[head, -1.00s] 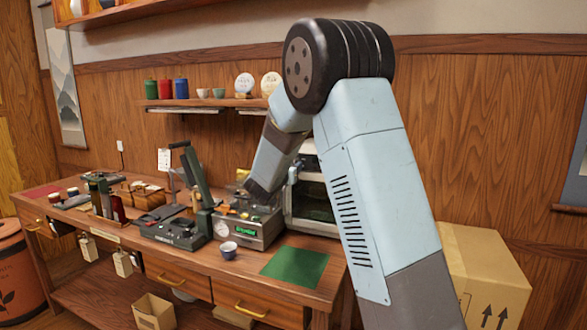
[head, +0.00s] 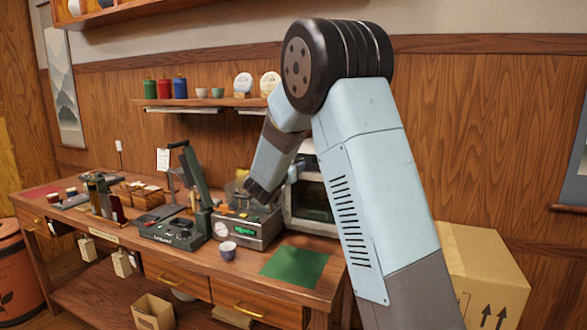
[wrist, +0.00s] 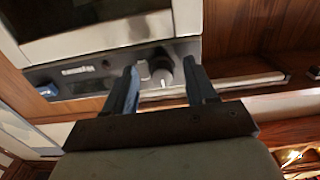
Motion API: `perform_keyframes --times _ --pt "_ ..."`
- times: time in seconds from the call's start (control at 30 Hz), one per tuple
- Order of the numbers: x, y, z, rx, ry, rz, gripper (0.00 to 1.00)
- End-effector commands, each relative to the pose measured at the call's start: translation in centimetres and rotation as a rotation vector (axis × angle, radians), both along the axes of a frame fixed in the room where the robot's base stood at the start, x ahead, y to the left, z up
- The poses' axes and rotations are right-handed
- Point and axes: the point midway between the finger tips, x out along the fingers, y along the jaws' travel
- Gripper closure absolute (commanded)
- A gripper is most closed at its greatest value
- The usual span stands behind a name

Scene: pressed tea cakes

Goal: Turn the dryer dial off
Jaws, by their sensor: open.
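The dryer (head: 296,213) is a metal box with a dark glass door, at the right end of the bench, partly hidden behind my arm. In the wrist view the dryer's front panel (wrist: 100,72) runs below its dark window. The dryer dial (wrist: 161,77), a round knob with a pale grey face and dark surround, sits on this panel. My gripper (wrist: 162,79) is open, with one dark finger on each side of the dial in the picture. I cannot tell whether either finger touches it. In the head view the fingertips are not clear.
A device with a green display (head: 243,231) stands left of the dryer. A black press (head: 175,232) stands further left. A cardboard box (head: 482,270) is at right.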

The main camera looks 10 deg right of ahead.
Motion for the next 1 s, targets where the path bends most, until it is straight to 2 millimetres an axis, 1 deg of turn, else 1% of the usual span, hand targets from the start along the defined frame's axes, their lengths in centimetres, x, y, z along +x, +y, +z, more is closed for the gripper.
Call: perform_keyframes --times 0.23,0.37,0.8,1.0 --pt "-0.3 0.4 0.0 0.001 -0.001 0.002 0.44" --pt "-1.5 1.3 0.0 0.001 0.0 0.004 0.44" --pt "-8.4 6.2 -0.1 0.001 0.001 0.004 0.44" --pt "-10.4 7.7 -0.2 0.001 0.002 0.003 0.44"
